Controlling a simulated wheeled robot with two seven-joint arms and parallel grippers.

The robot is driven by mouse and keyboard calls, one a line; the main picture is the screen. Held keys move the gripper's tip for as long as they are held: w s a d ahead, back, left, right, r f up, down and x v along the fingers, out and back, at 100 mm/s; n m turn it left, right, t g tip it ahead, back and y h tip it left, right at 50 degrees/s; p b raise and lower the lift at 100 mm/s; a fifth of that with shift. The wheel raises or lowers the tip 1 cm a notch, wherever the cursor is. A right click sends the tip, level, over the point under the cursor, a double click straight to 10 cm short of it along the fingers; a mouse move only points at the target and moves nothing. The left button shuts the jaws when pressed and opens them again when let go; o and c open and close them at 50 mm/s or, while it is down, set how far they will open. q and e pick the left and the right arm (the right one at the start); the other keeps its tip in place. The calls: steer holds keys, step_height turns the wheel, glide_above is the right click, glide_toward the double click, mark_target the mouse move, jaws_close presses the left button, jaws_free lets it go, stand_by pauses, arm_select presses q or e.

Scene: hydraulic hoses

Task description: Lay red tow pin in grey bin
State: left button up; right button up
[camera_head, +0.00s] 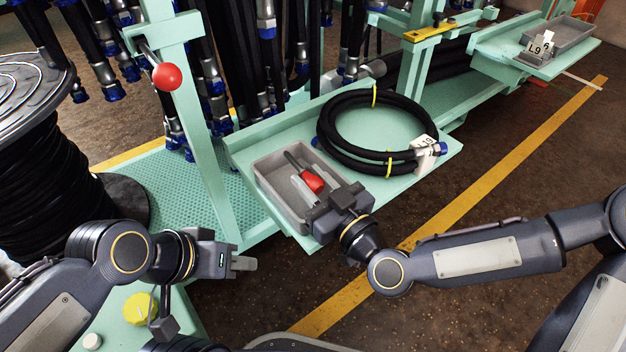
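The red tow pin (313,182) has a red head and a dark shaft that points up and left. It is inside the outline of the grey bin (265,181) on the green shelf; I cannot tell if it touches the bin's floor. My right gripper (307,181) reaches over the bin's near right side, with its fingers on both sides of the red head, seemingly shut on it. Part of the bin is hidden behind this gripper. My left gripper (250,263) is empty, its fingers together, in front of the bin and to its left.
A coiled black hose (327,137) with a tag (425,150) lies right of the bin. A red ball knob (167,76) sticks out from the green post. A hose drum (50,160) stands at left. Another bin (570,35) is on the far right shelf.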

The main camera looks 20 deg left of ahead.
steer(key=shift+o, duration=0.7)
steer(key=v, duration=0.2)
steer(key=p+v, duration=0.1)
steer(key=v, duration=0.2)
steer(key=p+v, duration=0.1)
steer(key=v, duration=0.1)
steer(key=shift+d+f, duration=0.1)
steer(key=shift+f, duration=0.3)
steer(key=shift+s+d+r, duration=0.25)
steer(key=shift+r, duration=0.05)
